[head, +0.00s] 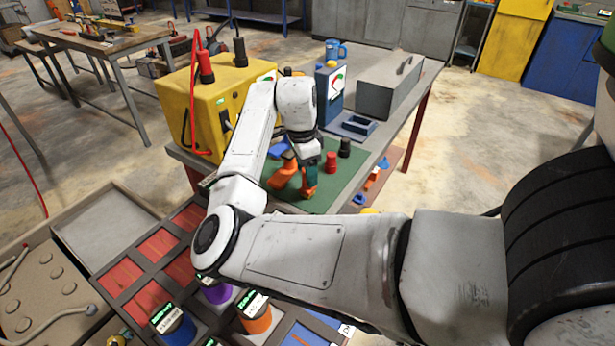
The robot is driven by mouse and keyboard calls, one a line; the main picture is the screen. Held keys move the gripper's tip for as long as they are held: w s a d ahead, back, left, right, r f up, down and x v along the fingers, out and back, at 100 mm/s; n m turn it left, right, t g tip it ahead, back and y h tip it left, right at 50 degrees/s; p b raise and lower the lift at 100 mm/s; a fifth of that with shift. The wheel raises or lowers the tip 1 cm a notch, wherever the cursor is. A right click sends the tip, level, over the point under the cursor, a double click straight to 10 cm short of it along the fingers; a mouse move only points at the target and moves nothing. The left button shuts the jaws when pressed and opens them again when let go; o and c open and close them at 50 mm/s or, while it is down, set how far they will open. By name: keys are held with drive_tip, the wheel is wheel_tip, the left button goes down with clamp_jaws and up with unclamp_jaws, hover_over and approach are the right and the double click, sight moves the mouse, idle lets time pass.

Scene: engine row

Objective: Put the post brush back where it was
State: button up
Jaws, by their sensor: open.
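My gripper (296,180) is low over the green mat (318,202) on the workbench, pointing down with orange fingers that look spread apart. The arm and wrist partly hide it. A blue piece (277,150) shows beside the gripper; I cannot tell whether it belongs to it. A red capped piece (331,162) and a black capped piece (344,147) stand upright on the mat, just right of the gripper. I cannot make out for certain which thing is the post brush; it may be hidden behind the gripper or arm.
A yellow charger box (213,108) with red and black clamps stands left of the mat. A blue instrument (329,95), a blue tray (358,124), a blue mug (336,51) and a grey toolbox (388,88) stand behind. A compartment tray (115,285) with several cylinders is in front.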

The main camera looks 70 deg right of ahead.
drive_tip(key=r, duration=0.9)
drive_tip(key=shift+w+a+r+b, duration=0.2)
drive_tip(key=shift+w+a+b, duration=0.05)
drive_tip(key=shift+w+b, duration=0.1)
